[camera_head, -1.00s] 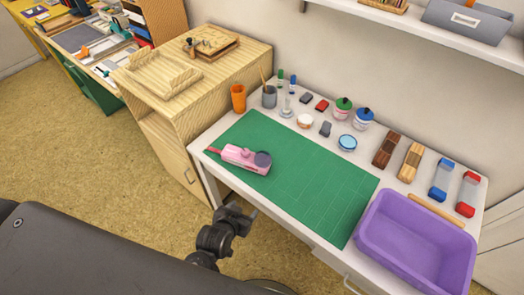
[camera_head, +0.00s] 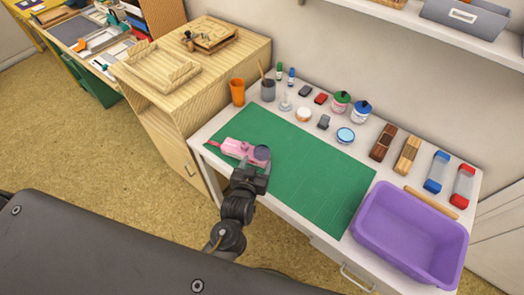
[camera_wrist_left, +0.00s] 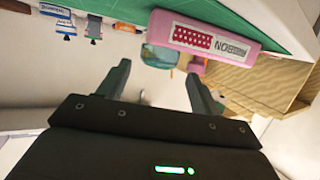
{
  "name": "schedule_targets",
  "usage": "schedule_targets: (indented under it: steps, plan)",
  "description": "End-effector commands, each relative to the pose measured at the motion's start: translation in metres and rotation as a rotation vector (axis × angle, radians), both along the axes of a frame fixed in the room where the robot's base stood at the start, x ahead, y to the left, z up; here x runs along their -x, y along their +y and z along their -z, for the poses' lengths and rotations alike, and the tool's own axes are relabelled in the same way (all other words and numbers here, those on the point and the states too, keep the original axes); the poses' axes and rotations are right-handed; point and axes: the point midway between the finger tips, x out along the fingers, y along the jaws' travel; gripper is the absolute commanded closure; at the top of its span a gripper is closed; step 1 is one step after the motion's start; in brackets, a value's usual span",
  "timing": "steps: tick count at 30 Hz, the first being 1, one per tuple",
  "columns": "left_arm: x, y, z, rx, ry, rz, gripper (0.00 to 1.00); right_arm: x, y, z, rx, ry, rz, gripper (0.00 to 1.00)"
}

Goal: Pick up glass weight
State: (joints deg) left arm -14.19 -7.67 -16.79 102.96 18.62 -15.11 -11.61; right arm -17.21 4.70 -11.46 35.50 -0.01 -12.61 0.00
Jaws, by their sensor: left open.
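A dark, round glassy piece (camera_head: 262,153), which looks like the glass weight, is at the right end of a pink case (camera_head: 236,148) on the green mat (camera_head: 310,170). In the left wrist view the glassy piece (camera_wrist_left: 160,56) looks clear and teal, beside the labelled pink case (camera_wrist_left: 205,42). I cannot tell whether it rests on the case or touches it. My left gripper (camera_head: 254,168) is open and empty, just in front of the glassy piece. In the left wrist view its fingers (camera_wrist_left: 157,75) stand apart, with the glassy piece beyond and between their tips.
A purple bin (camera_head: 405,240) stands at the table's right front. A wooden cabinet (camera_head: 195,75) adjoins the table's left. The mat's middle is clear.

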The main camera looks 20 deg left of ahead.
Motion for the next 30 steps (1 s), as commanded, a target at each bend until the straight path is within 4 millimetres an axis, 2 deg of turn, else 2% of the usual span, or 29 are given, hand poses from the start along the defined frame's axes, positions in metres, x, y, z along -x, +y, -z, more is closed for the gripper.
schedule_targets:
  steps: [8,13,17,26,30]
  plan:
    - [-0.011,0.0,0.002,-0.001,0.001,0.0,0.35,-0.001,0.0,-0.004,0.0,-0.001,0.0,0.64]
    - [-0.035,0.0,0.005,-0.001,0.001,0.0,0.35,-0.001,0.0,-0.015,0.0,-0.001,0.0,0.64]
    - [-0.05,0.001,0.012,0.0,0.0,0.0,0.35,-0.001,0.001,-0.016,0.0,-0.001,0.001,0.64]
    - [-0.055,0.001,0.015,0.0,0.001,0.0,0.35,-0.001,0.004,-0.015,-0.004,-0.001,0.002,0.64]
    - [-0.054,0.0,0.015,0.0,0.001,0.0,0.52,-0.001,0.004,-0.015,-0.004,-0.001,0.002,0.64]
